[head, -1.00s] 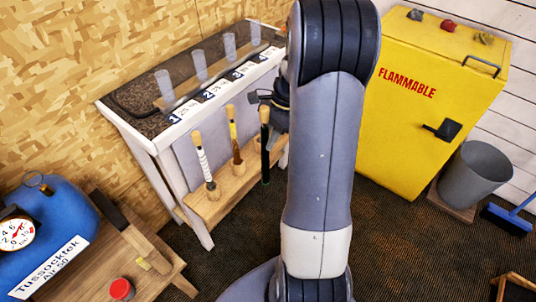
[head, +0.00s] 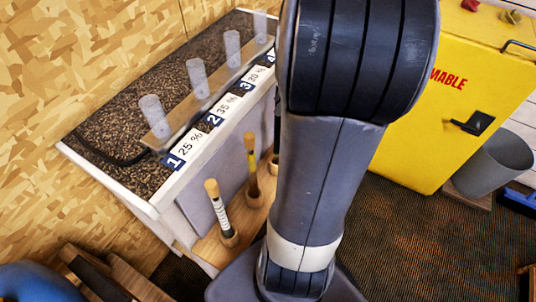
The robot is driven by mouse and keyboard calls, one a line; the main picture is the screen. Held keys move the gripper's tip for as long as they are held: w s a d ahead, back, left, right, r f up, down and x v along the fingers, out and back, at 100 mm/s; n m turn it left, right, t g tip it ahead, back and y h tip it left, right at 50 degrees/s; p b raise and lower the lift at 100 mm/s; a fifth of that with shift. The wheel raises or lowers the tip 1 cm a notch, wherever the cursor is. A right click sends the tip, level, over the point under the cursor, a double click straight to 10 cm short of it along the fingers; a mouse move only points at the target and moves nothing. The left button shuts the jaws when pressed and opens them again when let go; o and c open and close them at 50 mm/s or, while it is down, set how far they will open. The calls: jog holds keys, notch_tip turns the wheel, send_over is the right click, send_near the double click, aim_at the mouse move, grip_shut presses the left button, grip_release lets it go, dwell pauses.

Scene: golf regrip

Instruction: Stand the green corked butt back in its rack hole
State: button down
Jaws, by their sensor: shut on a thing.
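The wooden rack (head: 206,246) runs low along the front of the white-edged bench. A cork-topped butt with a white wrap (head: 219,210) stands in its nearest hole. A cork-topped brown butt with a yellow band (head: 253,175) stands in the hole behind it. A thin dark strip (head: 277,128) shows at the left edge of my arm; it may be part of the green corked butt, but I cannot tell. The green butt's cork and foot are hidden. My gripper is hidden behind my own arm, so its hold cannot be seen.
The bench top (head: 118,118) carries several clear cups (head: 156,117) and numbered percent labels (head: 190,146) above the rack. A yellow flammables cabinet (head: 420,140) and a grey bin (head: 493,165) stand at right. Dark carpet (head: 400,235) lies open in front of the cabinet.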

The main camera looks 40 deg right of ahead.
notch_tip(320, 180, down, 10)
jog(key=b, duration=0.2)
jog(key=shift+r, duration=0.15)
jog(key=shift+f, duration=0.25)
jog(key=c, duration=1.3)
grip_release()
jog(key=p+v, duration=0.2)
jog(key=v, duration=1)
jog(key=shift+s+d+r, duration=0.1)
jog(key=shift+r, duration=0.1)
jog(key=shift+f, duration=0.1)
